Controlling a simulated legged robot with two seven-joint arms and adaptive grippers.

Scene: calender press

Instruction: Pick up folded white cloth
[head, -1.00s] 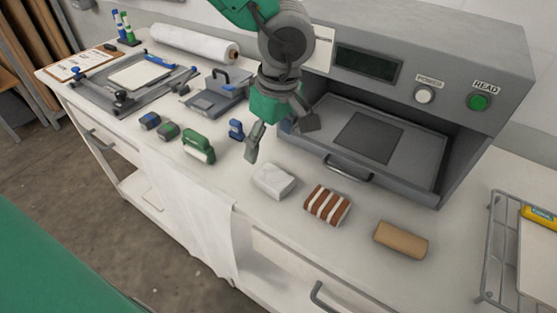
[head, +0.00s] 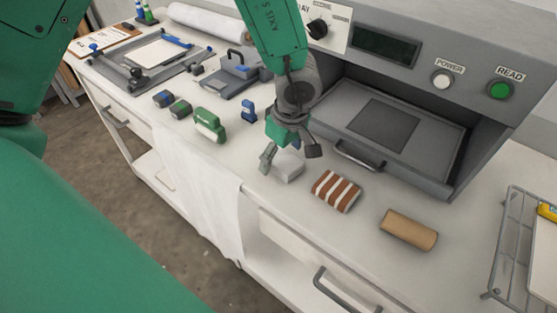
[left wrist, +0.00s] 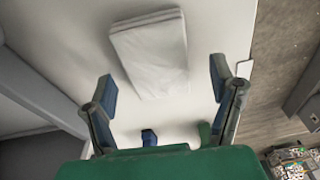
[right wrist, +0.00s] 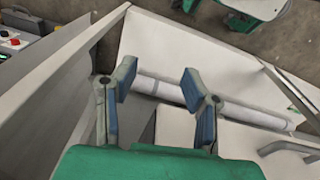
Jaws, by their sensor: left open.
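The folded white cloth (head: 288,166) lies on the white counter, partly hidden behind my left gripper in the head view. My left gripper (head: 290,158) is open and empty, pointing down just above and beside the cloth. In the left wrist view the cloth (left wrist: 150,50) lies ahead of the spread fingers (left wrist: 165,88), apart from them. My right gripper (right wrist: 160,88) shows in the right wrist view with its fingers apart and nothing between them; it is not seen in the head view.
A brown-and-white striped cloth (head: 336,191) and a tan roll (head: 408,229) lie right of the white cloth. The grey press (head: 390,130) with its handle stands behind. A green-handled tool (head: 209,125) and a small blue item (head: 248,111) are to the left. A wire rack (head: 510,245) is at far right.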

